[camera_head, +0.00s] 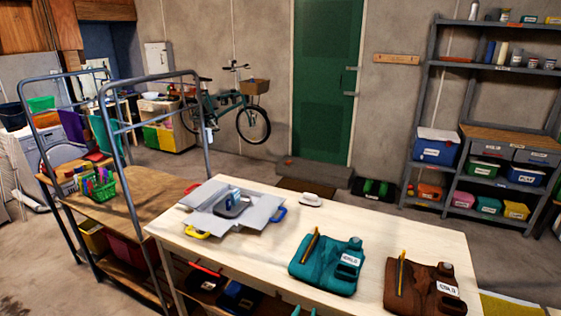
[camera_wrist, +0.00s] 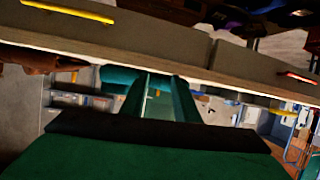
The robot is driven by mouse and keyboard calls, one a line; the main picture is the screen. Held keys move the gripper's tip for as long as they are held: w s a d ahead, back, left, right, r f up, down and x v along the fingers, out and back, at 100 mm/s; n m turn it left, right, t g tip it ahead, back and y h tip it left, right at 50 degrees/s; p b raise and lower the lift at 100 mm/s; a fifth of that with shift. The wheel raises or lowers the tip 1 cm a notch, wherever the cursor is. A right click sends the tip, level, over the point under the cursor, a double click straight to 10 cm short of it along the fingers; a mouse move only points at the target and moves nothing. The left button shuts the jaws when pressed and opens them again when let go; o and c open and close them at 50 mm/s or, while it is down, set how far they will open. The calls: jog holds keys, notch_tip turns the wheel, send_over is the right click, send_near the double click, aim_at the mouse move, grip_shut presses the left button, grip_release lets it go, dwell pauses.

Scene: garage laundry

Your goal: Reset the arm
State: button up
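The wrist picture is upside down, with the table edge (camera_wrist: 230,88) running across above the fingers. A teal moulded container (camera_head: 325,266) and a brown one (camera_head: 427,288) stand on the pale table (camera_head: 270,240). Teal (camera_wrist: 118,76) and brown (camera_wrist: 35,60) shapes at the table edge in the wrist view look like these two.
A grey folded-out tray (camera_head: 225,210) and a small white object (camera_head: 311,200) lie on the table. A wooden bench with a metal frame (camera_head: 110,195) stands to the left. Storage shelves (camera_head: 440,110) stand at the right. Drawer fronts with a yellow handle (camera_wrist: 68,11) show near my gripper.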

jog(key=s+a+f+n+t+y, duration=0.15)
jog(key=s+f, duration=0.25)
jog(key=s, duration=0.6)
jog(key=s+a+f+n+g+y, duration=0.1)
jog(key=s+a+f, duration=0.25)
jog(key=s, duration=0.75)
jog(key=s+a+r+t, duration=0.1)
jog(key=s+r, duration=0.2)
jog(key=s, duration=0.7)
jog(key=s+a+r+y, duration=0.1)
jog(key=s+r, duration=0.3)
jog(key=s, duration=0.7)
jog(key=shift+t, duration=0.35)
